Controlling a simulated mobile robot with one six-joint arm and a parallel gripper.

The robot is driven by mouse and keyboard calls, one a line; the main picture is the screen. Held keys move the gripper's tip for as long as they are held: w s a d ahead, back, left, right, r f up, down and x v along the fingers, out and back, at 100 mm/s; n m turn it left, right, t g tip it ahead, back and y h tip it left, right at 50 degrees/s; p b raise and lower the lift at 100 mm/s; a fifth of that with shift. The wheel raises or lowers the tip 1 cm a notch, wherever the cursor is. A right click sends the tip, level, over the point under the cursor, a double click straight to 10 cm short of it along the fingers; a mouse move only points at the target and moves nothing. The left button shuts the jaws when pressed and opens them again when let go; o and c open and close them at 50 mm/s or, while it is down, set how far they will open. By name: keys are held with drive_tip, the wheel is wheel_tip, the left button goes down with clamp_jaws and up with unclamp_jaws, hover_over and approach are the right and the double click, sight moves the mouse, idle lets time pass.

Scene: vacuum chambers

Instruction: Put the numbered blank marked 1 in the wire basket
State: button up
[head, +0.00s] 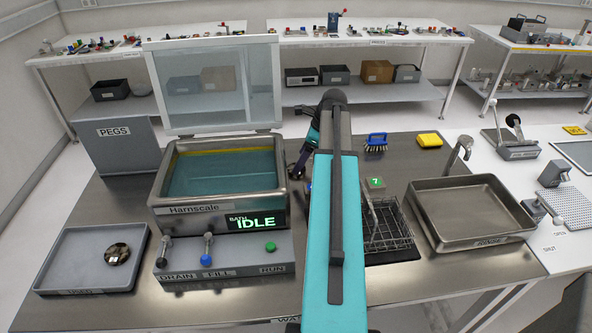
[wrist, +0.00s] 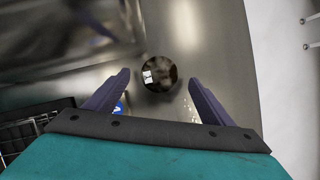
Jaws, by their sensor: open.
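In the wrist view a round dark metal blank (wrist: 160,74) with a small white label lies on the steel surface. The mark on the label is too small to read. My gripper (wrist: 160,82) is open, its two purple fingers on either side of the blank with gaps, holding nothing. In the head view my arm hides that blank. The wire basket (head: 392,238) stands right of my arm, partly covered by it; a dark wire edge (wrist: 30,128) shows at lower left in the wrist view. Another shiny round piece (head: 117,254) lies in the grey tray at left.
The bath (head: 160,208) reading IDLE, with its clear lid raised, stands left of my arm. A steel basin (head: 480,233) is right of the basket.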

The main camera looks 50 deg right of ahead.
drive_tip(key=shift+p+x, duration=0.55)
drive_tip(key=shift+x, duration=1.3)
drive_tip(key=shift+s+d, duration=0.1)
drive_tip(key=shift+s, duration=0.05)
drive_tip(key=c, duration=1.7)
drive_tip(key=shift+d+r, duration=0.1)
drive_tip(key=shift+d+r+b, duration=0.15)
drive_tip(key=shift+r+b, duration=0.1)
drive_tip(key=shift+b, duration=0.3)
drive_tip(key=shift+r, duration=0.4)
wheel_tip(320, 180, up, 5)
drive_tip(key=shift+r+b, duration=0.1)
drive_tip(key=shift+b, duration=0.75)
drive_tip(key=d+b, duration=0.1)
drive_tip(key=d, duration=0.5)
drive_tip(key=w+d+b, duration=0.1)
drive_tip(key=d+b, duration=0.1)
drive_tip(key=d, duration=0.5)
drive_tip(key=d+b, duration=0.1)
drive_tip(key=d, duration=0.5)
drive_tip(key=shift+w+d+r, duration=0.15)
drive_tip(key=shift+w+d, duration=0.05)
drive_tip(key=shift+w, duration=0.2)
